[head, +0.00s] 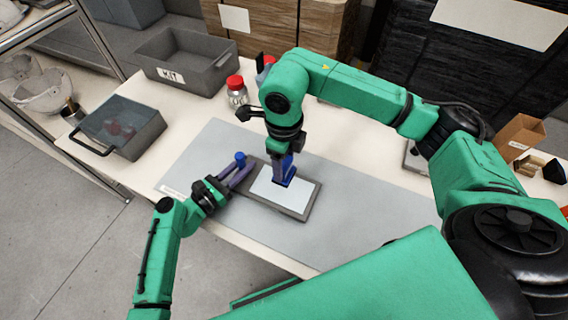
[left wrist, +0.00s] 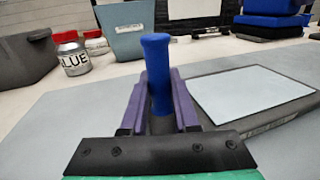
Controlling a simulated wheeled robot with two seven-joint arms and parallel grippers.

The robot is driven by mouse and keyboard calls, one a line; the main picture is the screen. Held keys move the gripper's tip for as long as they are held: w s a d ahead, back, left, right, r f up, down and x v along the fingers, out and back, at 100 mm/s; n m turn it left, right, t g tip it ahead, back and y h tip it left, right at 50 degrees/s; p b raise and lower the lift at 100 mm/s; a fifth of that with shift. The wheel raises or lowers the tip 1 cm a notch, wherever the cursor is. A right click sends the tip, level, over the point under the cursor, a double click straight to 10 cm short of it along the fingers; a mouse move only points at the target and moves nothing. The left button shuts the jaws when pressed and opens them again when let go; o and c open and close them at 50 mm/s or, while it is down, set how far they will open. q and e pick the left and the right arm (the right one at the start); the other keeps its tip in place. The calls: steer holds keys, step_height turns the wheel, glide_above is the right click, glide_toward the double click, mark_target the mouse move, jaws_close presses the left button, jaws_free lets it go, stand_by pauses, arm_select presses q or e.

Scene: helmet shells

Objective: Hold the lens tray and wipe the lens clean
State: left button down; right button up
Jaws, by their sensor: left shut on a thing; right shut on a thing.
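The grey lens tray (head: 297,213) lies on the grey mat, with the pale rectangular lens (head: 270,189) in it; the lens also shows in the left wrist view (left wrist: 250,93). My left gripper (head: 237,176) is shut on the upright blue tray handle (left wrist: 157,75) at the tray's left end, its purple fingers either side. My right gripper (head: 287,160) points down over the lens, shut on a blue wiper (head: 288,180). In the left wrist view, the dark-based blue wiper (left wrist: 273,22) appears above the lens with a gap. The wiper's underside is hidden.
A grey KIT bin (head: 188,62), a red-capped jar (head: 237,92) and a lidded grey box (head: 117,128) stand at the back and left. A small brown box (head: 521,135) is at the right. The mat (head: 365,215) is clear right of the tray.

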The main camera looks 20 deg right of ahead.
arm_select(q)
steer(key=c, duration=0.6)
jaws_free()
steer(key=v, duration=1.1)
steer(key=shift+s+a, duration=0.2)
steer(key=shift+a, duration=0.15)
steer(key=shift+p+v, duration=0.5)
steer(key=shift+v, duration=3.1)
arm_select(e)
steer(key=shift+r, duration=0.45)
